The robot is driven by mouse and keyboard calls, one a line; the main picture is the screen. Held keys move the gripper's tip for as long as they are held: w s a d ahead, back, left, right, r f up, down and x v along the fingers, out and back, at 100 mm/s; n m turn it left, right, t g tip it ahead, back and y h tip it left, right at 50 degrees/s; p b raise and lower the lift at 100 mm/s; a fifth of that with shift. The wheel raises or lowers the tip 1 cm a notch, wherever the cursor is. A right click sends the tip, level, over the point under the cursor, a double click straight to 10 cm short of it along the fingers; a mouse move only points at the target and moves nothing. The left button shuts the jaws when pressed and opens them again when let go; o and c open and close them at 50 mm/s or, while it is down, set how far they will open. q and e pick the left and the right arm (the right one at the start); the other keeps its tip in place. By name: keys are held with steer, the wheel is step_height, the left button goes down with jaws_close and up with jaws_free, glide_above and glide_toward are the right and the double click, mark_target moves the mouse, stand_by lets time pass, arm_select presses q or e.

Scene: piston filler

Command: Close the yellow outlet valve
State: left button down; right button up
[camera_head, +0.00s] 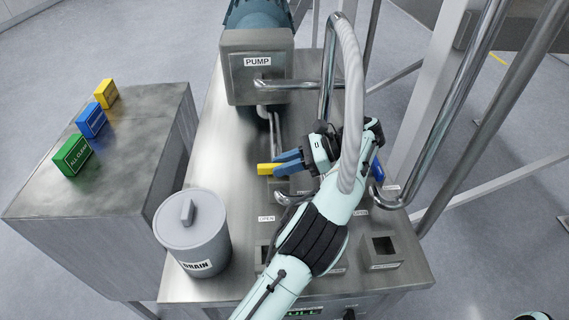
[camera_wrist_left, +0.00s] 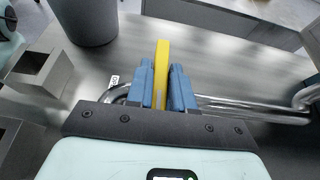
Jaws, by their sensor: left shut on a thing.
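The yellow outlet valve handle (camera_head: 266,169) shows in the head view above the steel bench, left of my left gripper's fingers. My left gripper (camera_head: 285,164) has blue fingers closed on the yellow handle. In the left wrist view the handle (camera_wrist_left: 161,65) stands between the two blue fingers (camera_wrist_left: 162,88) and sticks out past their tips. The valve body is mostly hidden by my gripper and arm. An OPEN label (camera_head: 266,218) lies on the bench below the handle in the head view. My right gripper is not in view.
A lidded DRAIN container (camera_head: 192,240) stands at the bench's left. A PUMP box (camera_head: 256,75) is at the back. Bent steel pipes rise at the right, near a blue handle (camera_head: 377,170). Yellow, blue and green blocks sit on a side cabinet (camera_head: 120,150).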

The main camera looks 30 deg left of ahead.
arm_select(q)
steer(key=c, duration=1.1)
jaws_free()
steer(key=shift+s+m+t+y, duration=0.15)
steer(key=shift+m+t+y, duration=0.25)
steer(key=shift+m+t, duration=0.35)
